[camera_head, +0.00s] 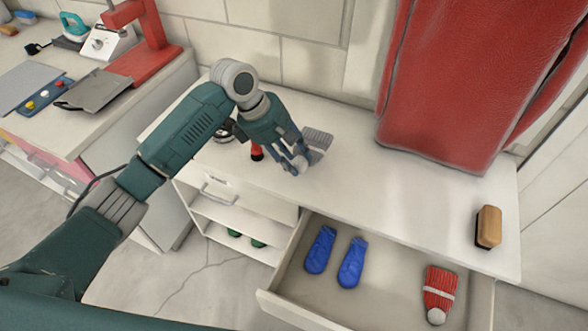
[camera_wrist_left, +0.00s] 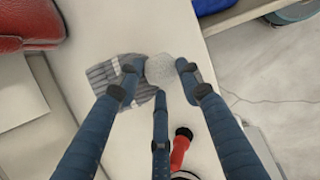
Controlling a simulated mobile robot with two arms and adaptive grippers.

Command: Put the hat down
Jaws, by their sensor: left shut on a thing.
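A grey striped knit hat (camera_head: 318,138) with a pale pompom shows over the white cabinet top (camera_head: 345,185). My left gripper (camera_head: 300,160) is shut on the hat. In the left wrist view the gripper (camera_wrist_left: 160,82) has its fingers around the pompom, and the striped hat (camera_wrist_left: 112,78) spreads out to the left of it. I cannot tell whether the hat touches the cabinet top. A red striped hat (camera_head: 439,291) with a white pompom lies in the open drawer (camera_head: 385,305). My right gripper is not in view.
A black and red object (camera_head: 257,152) stands on the cabinet top close to my left gripper. Two blue items (camera_head: 336,257) lie in the drawer. A red leather bag (camera_head: 450,75) and a brush (camera_head: 488,228) are on the right. The cabinet top between them is clear.

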